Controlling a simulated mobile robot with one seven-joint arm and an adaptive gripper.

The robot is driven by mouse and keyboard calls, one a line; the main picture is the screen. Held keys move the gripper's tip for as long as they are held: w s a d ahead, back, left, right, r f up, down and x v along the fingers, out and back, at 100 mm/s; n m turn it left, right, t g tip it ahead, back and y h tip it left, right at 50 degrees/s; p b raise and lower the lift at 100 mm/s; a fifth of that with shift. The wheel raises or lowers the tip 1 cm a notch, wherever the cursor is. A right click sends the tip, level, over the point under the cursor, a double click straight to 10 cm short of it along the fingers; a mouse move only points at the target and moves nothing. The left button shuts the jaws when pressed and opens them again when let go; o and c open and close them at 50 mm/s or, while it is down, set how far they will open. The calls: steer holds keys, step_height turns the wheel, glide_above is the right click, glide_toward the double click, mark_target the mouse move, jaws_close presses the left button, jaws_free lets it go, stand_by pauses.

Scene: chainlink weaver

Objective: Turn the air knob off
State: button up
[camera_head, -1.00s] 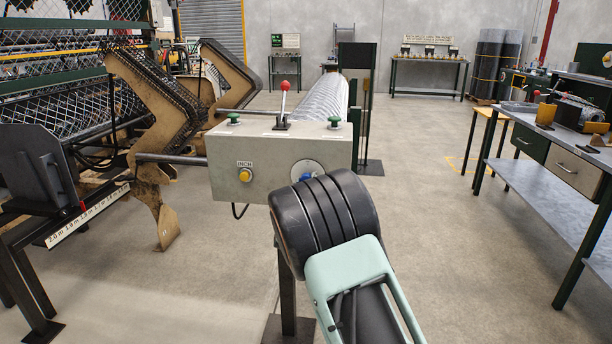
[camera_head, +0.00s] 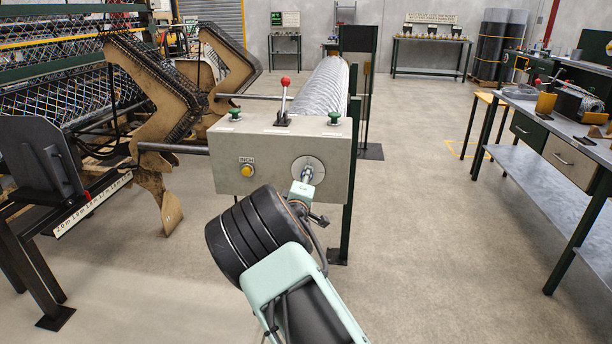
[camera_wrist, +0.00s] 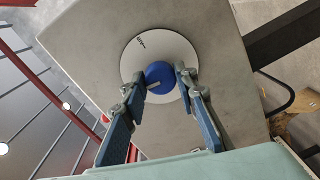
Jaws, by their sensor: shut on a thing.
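The air knob is a round blue knob (camera_wrist: 159,77) on a white disc (camera_wrist: 150,49), seen close in the wrist view. A pale mark shows on the knob's lower left edge. In the head view the disc (camera_head: 308,163) sits on the right of the grey control box's front face, and the knob is hidden behind my gripper. My gripper (camera_wrist: 160,84) reaches the knob with one finger on each side and is shut on it. It also shows in the head view (camera_head: 305,180) in front of the disc.
A workbench (camera_head: 545,175) stands to the right, with open floor between.

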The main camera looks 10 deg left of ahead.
steer(key=shift+n, duration=0.6)
steer(key=o, duration=1.1)
steer(key=shift+o, duration=0.2)
steer(key=shift+s, duration=0.1)
steer(key=s, duration=1.2)
steer(key=shift+a+r, duration=0.25)
steer(key=shift+w, duration=0.1)
